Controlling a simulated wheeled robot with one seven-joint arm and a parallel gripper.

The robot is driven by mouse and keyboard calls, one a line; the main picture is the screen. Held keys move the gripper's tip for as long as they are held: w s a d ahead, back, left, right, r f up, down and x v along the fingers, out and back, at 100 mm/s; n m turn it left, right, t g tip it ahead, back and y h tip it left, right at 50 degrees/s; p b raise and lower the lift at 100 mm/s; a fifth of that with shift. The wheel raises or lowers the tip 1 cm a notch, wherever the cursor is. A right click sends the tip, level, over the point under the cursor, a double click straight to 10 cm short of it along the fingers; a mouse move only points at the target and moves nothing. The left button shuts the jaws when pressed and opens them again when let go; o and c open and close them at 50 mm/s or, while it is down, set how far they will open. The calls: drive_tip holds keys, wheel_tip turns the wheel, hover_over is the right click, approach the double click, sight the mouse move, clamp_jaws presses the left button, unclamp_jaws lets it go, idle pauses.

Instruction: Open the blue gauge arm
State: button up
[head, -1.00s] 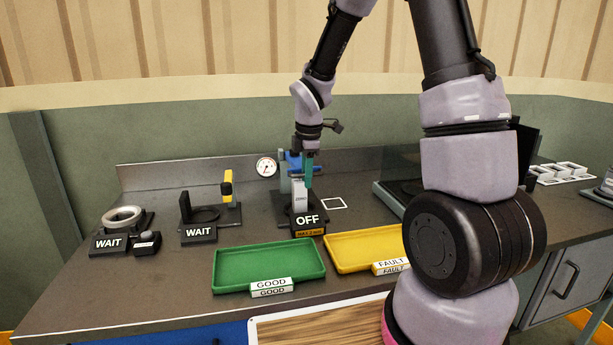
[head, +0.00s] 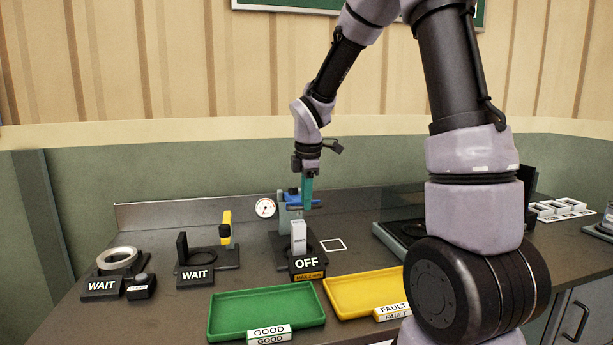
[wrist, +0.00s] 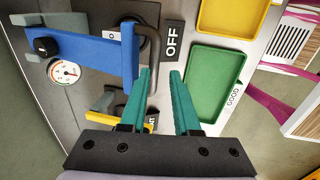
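The blue gauge arm (head: 292,195) is at the top of the station behind the OFF sign (head: 306,263). In the wrist view the blue arm (wrist: 95,50) runs across the upper left, with a dark curved handle (wrist: 154,42) at its right end. My gripper (head: 307,207) points down over the station, close to the arm. Its teal fingers (wrist: 161,72) are apart with no object seen held between them. The left finger overlaps the handle in the wrist view; I cannot tell whether they touch.
The green GOOD tray (head: 265,315) and yellow FAULT tray (head: 365,293) lie in front. A yellow-armed WAIT station (head: 226,232) is to the left. A round gauge (head: 265,208) is behind.

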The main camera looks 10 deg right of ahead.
wheel_tip(320, 180, up, 6)
drive_tip(key=shift+s+r, duration=0.2)
drive_tip(key=shift+s, duration=0.05)
idle(0.5)
idle(0.4)
